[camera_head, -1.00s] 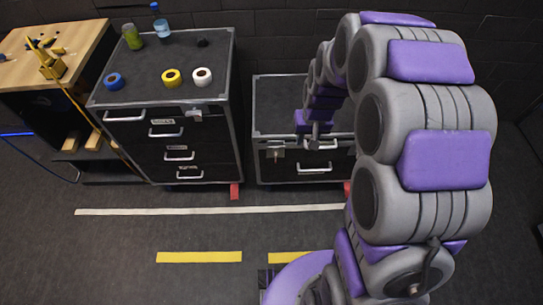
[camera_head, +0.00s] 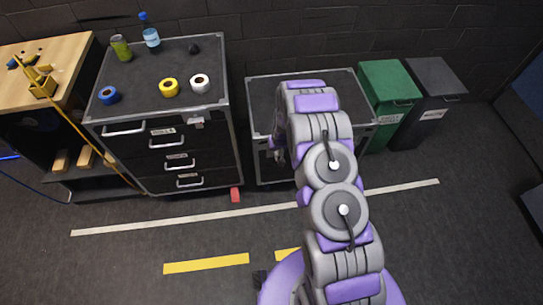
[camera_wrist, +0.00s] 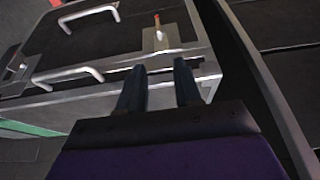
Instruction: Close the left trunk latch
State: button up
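The black trunk with metal edges (camera_head: 262,105) stands in the middle of the head view, partly behind my arm. In the wrist view, its front shows a metal latch plate (camera_wrist: 160,40) with a small orange-red-tipped lever (camera_wrist: 157,22) pointing up in the picture. My gripper (camera_wrist: 159,66) is open, with two dark fingers apart and nothing between them. The fingertips point at the trunk edge just below the latch plate in the picture; I cannot tell whether they touch. In the head view my arm hides most of the latch area.
A green bin (camera_head: 388,80) and a dark bin (camera_head: 436,78) stand to the right. Trunk handles (camera_wrist: 68,75) show in the wrist view.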

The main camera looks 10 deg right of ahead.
jog(key=f, duration=0.2)
jog(key=b, duration=0.7)
send_over(276, 154)
jog(key=s, duration=0.3)
notch_tip(276, 154, down, 9)
jog(key=x, duration=0.2)
jog(key=b+x, duration=0.1)
jog(key=x, duration=0.1)
jog(key=b+x, duration=0.1)
jog(key=x, duration=0.1)
jog(key=shift+w+d+f, duration=0.15)
jog(key=shift+w+d, duration=0.1)
jog(key=shift+w, duration=0.05)
jog(key=shift+w+a+f, duration=0.2)
jog(key=shift+a+f, duration=0.15)
jog(key=shift+f, duration=0.05)
jog(key=shift+d, duration=0.2)
